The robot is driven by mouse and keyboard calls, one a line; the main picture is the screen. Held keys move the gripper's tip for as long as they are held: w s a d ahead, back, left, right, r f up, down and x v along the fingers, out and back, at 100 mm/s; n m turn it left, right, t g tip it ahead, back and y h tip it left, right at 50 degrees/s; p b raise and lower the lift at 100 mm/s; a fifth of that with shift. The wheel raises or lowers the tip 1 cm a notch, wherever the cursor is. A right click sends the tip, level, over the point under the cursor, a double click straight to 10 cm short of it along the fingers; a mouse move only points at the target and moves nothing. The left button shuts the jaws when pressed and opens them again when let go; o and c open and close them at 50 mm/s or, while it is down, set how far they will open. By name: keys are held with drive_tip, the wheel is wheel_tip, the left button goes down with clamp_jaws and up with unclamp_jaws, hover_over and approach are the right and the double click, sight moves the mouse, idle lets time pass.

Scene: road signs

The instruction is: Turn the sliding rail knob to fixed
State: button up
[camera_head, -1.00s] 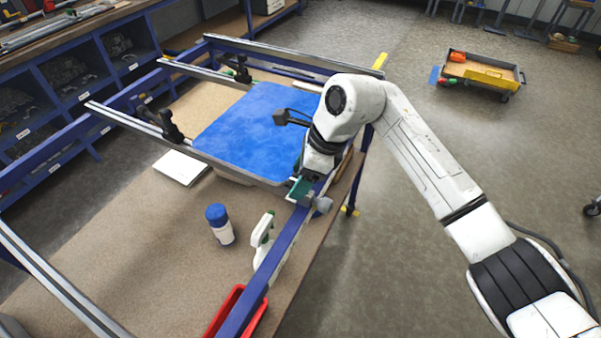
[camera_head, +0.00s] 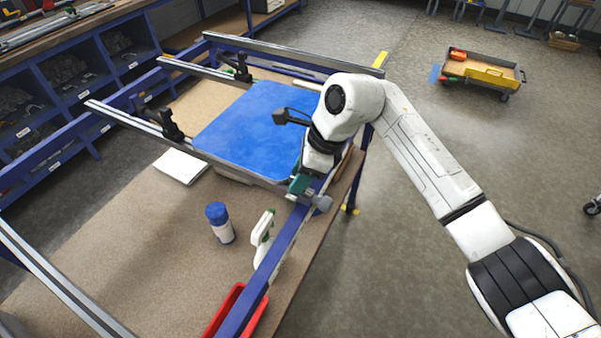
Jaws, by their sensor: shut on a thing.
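A blue sign panel (camera_head: 262,130) lies face up on the frame's crossbars. The blue side rail (camera_head: 270,262) runs along the right of the bench, with a silver sliding rail (camera_head: 222,166) meeting it beside the panel. My gripper (camera_head: 301,187) points down at this junction, at the panel's right front corner. It is shut on the sliding rail knob, whose grip is mostly hidden by my wrist. A green part shows at the gripper's end, and a grey rounded piece (camera_head: 322,203) sticks out just right of it. The knob's setting cannot be read.
A blue-capped bottle (camera_head: 220,222), a white spray bottle (camera_head: 263,236) and a red tray (camera_head: 238,310) stand near the rail. Black clamps (camera_head: 172,126) sit on the left rails. Open floor lies right of the bench.

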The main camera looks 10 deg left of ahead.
drive_tip(key=m+t+p, duration=0.1)
drive_tip(key=m, duration=0.1)
drive_tip(key=m+p, duration=0.1)
drive_tip(key=m, duration=0.1)
drive_tip(key=shift+s+r+m+t+p, duration=0.2)
drive_tip(key=shift+m+t+p, duration=0.1)
drive_tip(key=shift+t+p, duration=0.1)
drive_tip(key=m+p, duration=0.1)
drive_tip(key=m, duration=0.1)
drive_tip(key=m+t+h+p, duration=0.1)
drive_tip(key=m, duration=0.1)
drive_tip(key=shift+s+a+m+t+p, duration=0.1)
drive_tip(key=shift+a+m+t+p, duration=0.05)
drive_tip(key=shift+m+t+p, duration=0.2)
drive_tip(key=m+p, duration=0.1)
drive_tip(key=m, duration=0.1)
drive_tip(key=m+t+h+p, duration=0.1)
drive_tip(key=m, duration=0.1)
drive_tip(key=shift+s+a+h, duration=0.1)
drive_tip(key=shift+a+h, duration=0.05)
drive_tip(key=shift+h, duration=0.15)
drive_tip(key=shift+a+f+m+h+p, duration=0.15)
drive_tip(key=shift+m+h+p, duration=0.5)
drive_tip(key=shift+m, duration=1.6)
drive_tip(key=o, duration=1)
